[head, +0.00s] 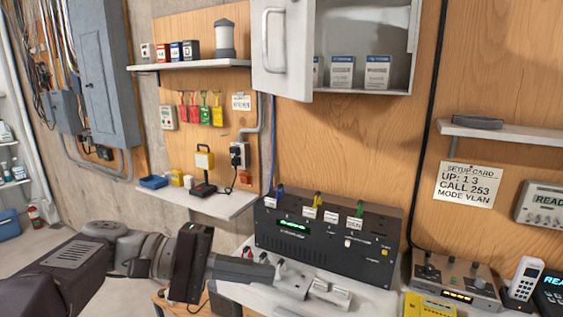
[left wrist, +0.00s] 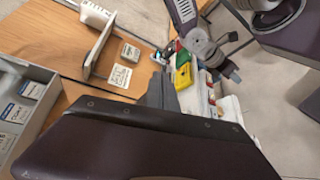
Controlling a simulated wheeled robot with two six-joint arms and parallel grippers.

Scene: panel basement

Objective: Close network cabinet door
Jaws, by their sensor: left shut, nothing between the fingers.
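The white network cabinet (head: 333,8) is on the wood panel at the top of the head view. Its door (head: 285,62) stands open on the left side, with a white bar handle (head: 265,30). White and blue boxes (head: 342,72) show inside. In the left wrist view the cabinet (left wrist: 45,78) is at the left edge with its boxes in sight; I cannot make out the door there. My left gripper (head: 272,277) is shut and empty, low in front of the bench, below and apart from the door. Its dark fingers (left wrist: 162,92) show in the left wrist view.
A black device with colored plugs (head: 325,238) stands on the bench under the cabinet. A small shelf (head: 515,132) juts out to the right of the cabinet, above a setup card (head: 468,187). Shelves (head: 190,64) with small items are to the left. The wall directly below the cabinet is bare.

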